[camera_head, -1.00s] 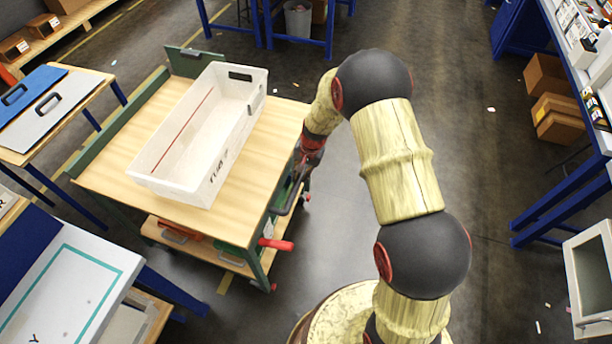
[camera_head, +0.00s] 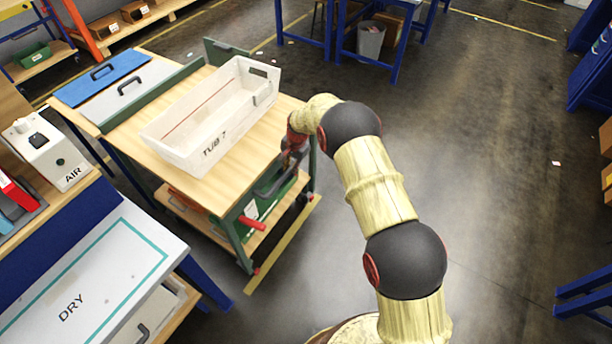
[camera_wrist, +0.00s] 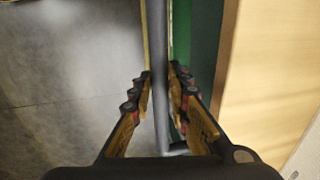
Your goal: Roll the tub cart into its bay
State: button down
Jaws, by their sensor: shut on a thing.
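The tub cart (camera_head: 240,172) has a wooden top, a green frame and a lower shelf. A white tub (camera_head: 205,163) marked TUB 7 sits on top. My gripper (camera_head: 291,153) is at the cart's right side, shut on its dark handle bar (camera_head: 274,186). In the wrist view the bar (camera_wrist: 156,50) runs between the fingers of my gripper (camera_wrist: 160,92), along the cart's green side. A yellow floor line (camera_head: 282,247) runs along the cart's near right side. The floor under the cart is mostly hidden.
A bench with blue and grey lidded panels (camera_head: 125,90) stands close against the cart's far left side. A white DRY table (camera_head: 75,285) is at the near left. Blue-legged tables (camera_head: 350,50) stand behind. The floor at the right is open.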

aim_at(277, 161)
jog(key=w+a, duration=0.1)
jog(key=a, duration=0.1)
jog(key=w+a, duration=0.2)
jog(key=shift+a, duration=0.15)
jog(key=shift+w+a+r, duration=0.1)
jog(key=shift+w+a, duration=0.2)
jog(key=shift+a, duration=0.05)
jog(key=c, duration=1.8)
grip_release()
jog(key=shift+a, duration=0.1)
jog(key=shift+o, duration=0.6)
notch_tip(277, 161, up, 12)
jog(key=s+d, duration=0.1)
jog(key=d, duration=0.1)
jog(key=shift+s+f, duration=0.15)
jog(key=shift+f, duration=0.1)
